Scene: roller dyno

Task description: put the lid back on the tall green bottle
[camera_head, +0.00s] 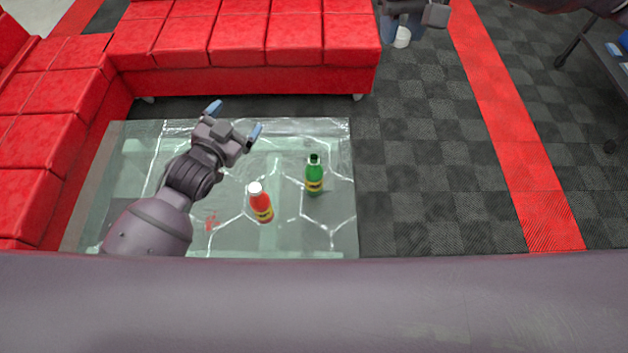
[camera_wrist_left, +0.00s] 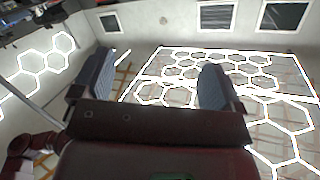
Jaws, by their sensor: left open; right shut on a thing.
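The tall green bottle (camera_head: 314,178) stands upright on the glass table, with a yellow label and a dark top showing no white lid. My right gripper (camera_head: 402,27), at the top of the head view, is shut on a small white round thing (camera_head: 402,38) that looks like a lid. It is far beyond and to the right of the bottle, above the dark floor. My left gripper (camera_head: 233,120) is open and empty over the table, up and left of the bottle. Its two spread fingers also show in the left wrist view (camera_wrist_left: 158,85).
A red bottle (camera_head: 261,203) with a white lid stands left of the green bottle on the glass table (camera_head: 335,235). Red sofas (camera_head: 245,40) line the back and left. Checkered dark floor (camera_head: 430,170) lies open to the right, crossed by a red stripe (camera_head: 515,130).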

